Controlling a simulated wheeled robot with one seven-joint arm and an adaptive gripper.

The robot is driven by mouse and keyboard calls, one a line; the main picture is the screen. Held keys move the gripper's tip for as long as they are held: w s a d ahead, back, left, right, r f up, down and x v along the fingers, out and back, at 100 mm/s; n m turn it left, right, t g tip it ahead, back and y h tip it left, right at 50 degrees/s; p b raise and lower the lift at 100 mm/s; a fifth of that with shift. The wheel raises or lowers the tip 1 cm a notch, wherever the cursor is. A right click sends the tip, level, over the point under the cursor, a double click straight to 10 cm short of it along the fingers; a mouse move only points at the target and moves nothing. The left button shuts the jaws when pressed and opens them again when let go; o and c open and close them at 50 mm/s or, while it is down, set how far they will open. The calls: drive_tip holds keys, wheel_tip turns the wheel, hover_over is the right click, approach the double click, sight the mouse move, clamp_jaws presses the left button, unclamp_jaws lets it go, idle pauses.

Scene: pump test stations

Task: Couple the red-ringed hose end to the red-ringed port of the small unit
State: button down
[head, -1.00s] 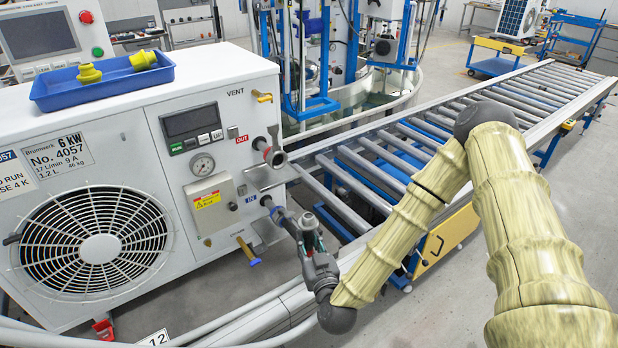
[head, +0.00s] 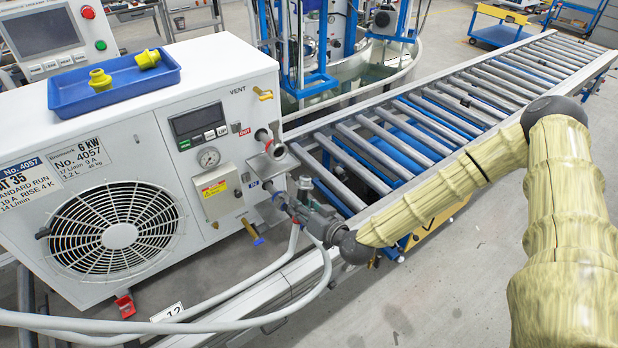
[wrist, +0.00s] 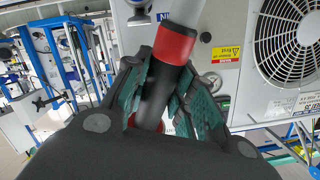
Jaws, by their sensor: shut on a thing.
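The small unit (head: 200,140) is a white cabinet at the left with a fan grille. The blue-marked IN port (head: 266,187) is lower. My gripper (head: 296,208) is in front of the IN side, below the OUT port. In the wrist view its teal-padded fingers are shut around the black sleeve of the red-ringed hose end (wrist: 174,43). The ring stands clear beyond the fingers, apart from the OUT port.
Pale hoses (head: 210,322) run from the left along the floor and up toward my gripper. A roller conveyor (head: 400,140) lies behind and right of it. A blue tray (head: 115,82) with yellow caps sits on the unit. A yellow-handled valve (head: 252,231) hangs below the ports.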

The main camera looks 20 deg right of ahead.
drive_tip(key=shift+s+a+f+g+y, duration=0.2)
drive_tip(key=shift+f+g+y, duration=0.25)
drive_tip(key=shift+y, duration=0.35)
drive_tip(key=shift+s+d+f+g, duration=0.1)
drive_tip(key=shift+s+f+g, duration=0.1)
drive_tip(key=shift+g, duration=0.25)
drive_tip(key=g+y, duration=0.1)
drive_tip(key=s+n+g+y, duration=0.1)
drive_tip(key=s+d+g+y, duration=0.1)
drive_tip(key=shift+s+f+n, duration=0.25)
drive_tip(key=shift+f+n, duration=0.05)
drive_tip(key=shift+s+r+g+y, duration=0.3)
drive_tip(key=shift+s+g, duration=0.1)
drive_tip(key=shift+g, duration=0.2)
